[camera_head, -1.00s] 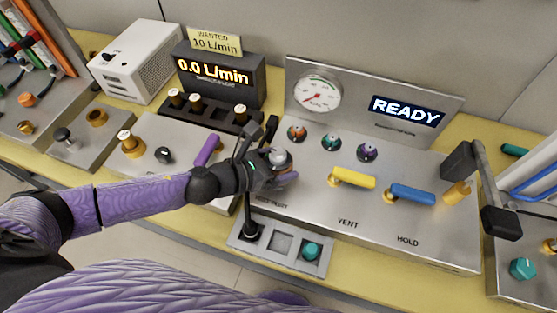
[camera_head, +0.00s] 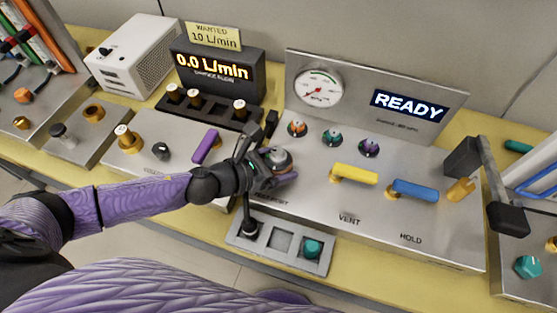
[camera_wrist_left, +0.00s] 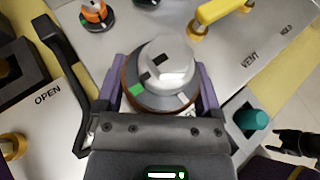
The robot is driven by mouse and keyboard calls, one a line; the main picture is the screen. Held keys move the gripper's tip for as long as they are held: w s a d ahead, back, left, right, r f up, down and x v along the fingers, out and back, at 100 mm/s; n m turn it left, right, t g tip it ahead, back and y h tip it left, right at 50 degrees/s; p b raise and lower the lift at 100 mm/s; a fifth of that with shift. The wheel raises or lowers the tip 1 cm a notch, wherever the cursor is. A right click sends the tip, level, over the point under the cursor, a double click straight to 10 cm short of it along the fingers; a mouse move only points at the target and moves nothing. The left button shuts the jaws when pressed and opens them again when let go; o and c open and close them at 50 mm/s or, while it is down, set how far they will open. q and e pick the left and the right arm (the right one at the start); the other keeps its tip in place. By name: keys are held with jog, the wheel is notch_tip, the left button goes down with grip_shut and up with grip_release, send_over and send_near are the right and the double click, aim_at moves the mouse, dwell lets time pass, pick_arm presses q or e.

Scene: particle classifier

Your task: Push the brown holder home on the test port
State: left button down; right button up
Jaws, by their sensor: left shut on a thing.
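My left gripper (camera_head: 286,172) is shut on the holder at the test port of the middle panel. The left wrist view shows the gripper's two purple fingers (camera_wrist_left: 160,98) on either side of it. The holder (camera_wrist_left: 131,76) shows there as a brown rim under a grey disc with green and white marks, topped by a silver knob (camera_wrist_left: 168,60). In the head view, the holder (camera_head: 277,158) is partly covered by the gripper. The port itself is hidden beneath, so I cannot tell whether the holder is fully seated.
A yellow VENT lever (camera_head: 355,173) and a blue HOLD lever (camera_head: 414,190) stand to the right. A tray (camera_head: 247,258) with a teal plug (camera_head: 312,248) lies in front. A purple lever (camera_head: 206,146) is on the left. A dark claw-like part (camera_wrist_left: 296,143) shows in the wrist view.

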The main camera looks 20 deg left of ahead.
pick_arm(q)
jog(key=shift+f+b, duration=0.65)
jog(key=shift+f, duration=0.2)
grip_release()
jog(key=v, duration=0.8)
jog(key=shift+s+a+b, duration=0.2)
jog(key=shift+s+b, duration=0.1)
jog(key=shift+b, duration=0.05)
jog(key=shift+s+a+r, duration=0.35)
jog(key=shift+s+a, duration=0.05)
